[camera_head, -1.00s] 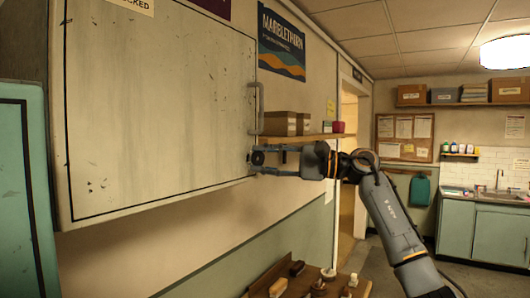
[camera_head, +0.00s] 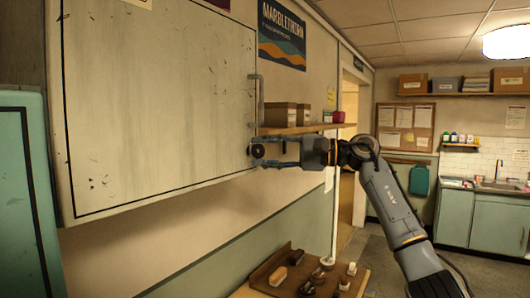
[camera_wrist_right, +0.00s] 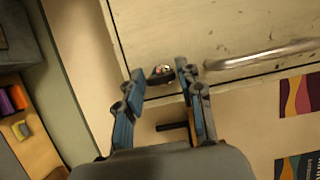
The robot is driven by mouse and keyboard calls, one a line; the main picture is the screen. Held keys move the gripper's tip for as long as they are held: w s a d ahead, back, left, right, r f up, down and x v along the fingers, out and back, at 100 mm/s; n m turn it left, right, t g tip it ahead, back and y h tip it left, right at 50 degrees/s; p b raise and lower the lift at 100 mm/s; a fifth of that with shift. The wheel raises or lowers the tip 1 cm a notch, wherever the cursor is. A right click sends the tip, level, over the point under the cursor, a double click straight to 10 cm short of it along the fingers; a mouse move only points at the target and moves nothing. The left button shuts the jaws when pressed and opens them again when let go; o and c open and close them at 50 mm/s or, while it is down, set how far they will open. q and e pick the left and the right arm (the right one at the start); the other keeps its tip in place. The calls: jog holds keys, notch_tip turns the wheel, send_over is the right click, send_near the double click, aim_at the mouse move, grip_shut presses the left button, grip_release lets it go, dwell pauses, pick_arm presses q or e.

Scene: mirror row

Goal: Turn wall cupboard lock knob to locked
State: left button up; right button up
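The pale wall cupboard (camera_head: 160,100) has its door shut. A small dark round lock knob (camera_head: 257,151) sits at the door's lower right corner, below the bar handle (camera_head: 260,100). My right gripper (camera_head: 264,152) is at the knob, with one finger above it and one below. In the right wrist view the knob (camera_wrist_right: 160,73) lies between the fingertips of my right gripper (camera_wrist_right: 158,70). The fingers are apart, and I see no clear grip on the knob. Which way the knob is turned is too small to tell. My left gripper is not in view.
A shelf with boxes (camera_head: 280,115) is just behind my right gripper. A wooden stand with brushes (camera_head: 300,275) is below. A teal cabinet (camera_head: 25,190) stands at the left. The floor is clear toward the sink counter (camera_head: 490,215).

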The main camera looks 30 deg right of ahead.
jog(key=shift+o, duration=0.7)
jog(key=v, duration=1.2)
